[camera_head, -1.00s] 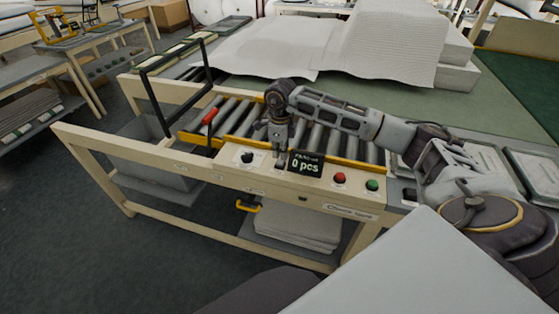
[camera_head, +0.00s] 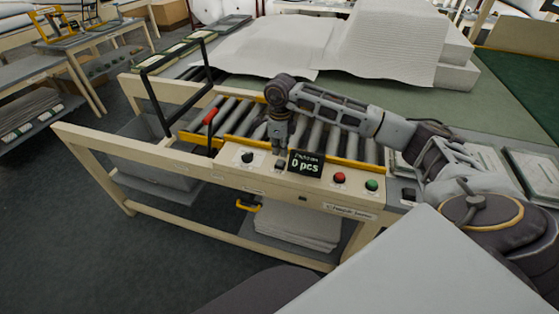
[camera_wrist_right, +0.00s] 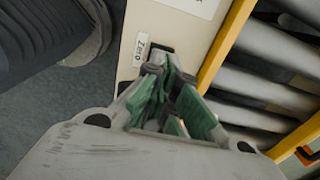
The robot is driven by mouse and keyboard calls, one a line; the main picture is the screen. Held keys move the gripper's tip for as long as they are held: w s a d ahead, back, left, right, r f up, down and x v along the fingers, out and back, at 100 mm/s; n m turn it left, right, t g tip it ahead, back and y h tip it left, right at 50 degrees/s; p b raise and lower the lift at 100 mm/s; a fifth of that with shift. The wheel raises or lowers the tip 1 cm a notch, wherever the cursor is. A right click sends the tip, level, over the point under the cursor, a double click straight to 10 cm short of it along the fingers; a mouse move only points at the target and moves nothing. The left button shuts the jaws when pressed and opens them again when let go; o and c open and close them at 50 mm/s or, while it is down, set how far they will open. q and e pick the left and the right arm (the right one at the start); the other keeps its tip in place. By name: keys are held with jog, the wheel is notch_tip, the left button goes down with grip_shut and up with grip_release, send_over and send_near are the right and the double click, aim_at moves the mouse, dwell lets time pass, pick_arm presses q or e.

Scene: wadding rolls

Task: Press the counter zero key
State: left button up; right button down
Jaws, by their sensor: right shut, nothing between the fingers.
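The counter display (camera_head: 306,163) is a dark panel on the table's front rail and reads "0 pcs". A small dark key (camera_head: 280,165) sits just left of it. In the right wrist view a white "Zero" label (camera_wrist_right: 140,49) lies beside a dark key (camera_wrist_right: 158,53), partly hidden by the fingertips. My right gripper (camera_head: 279,150) points down over the rail, shut and empty, with its tips close to the key. In the right wrist view the green-padded fingers (camera_wrist_right: 163,70) meet near the key; I cannot tell whether they touch it. My left gripper is not in view.
A black knob (camera_head: 247,158) is left of the key. A red button (camera_head: 339,178) and a green button (camera_head: 372,185) are to the right. Rollers (camera_head: 235,117) with yellow edges lie behind the rail. A black frame (camera_head: 152,100) stands at the left.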

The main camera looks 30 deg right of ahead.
aim_at(280, 162)
notch_tip(280, 162, up, 5)
jog(key=shift+f+p, duration=0.2)
jog(key=shift+p, duration=0.85)
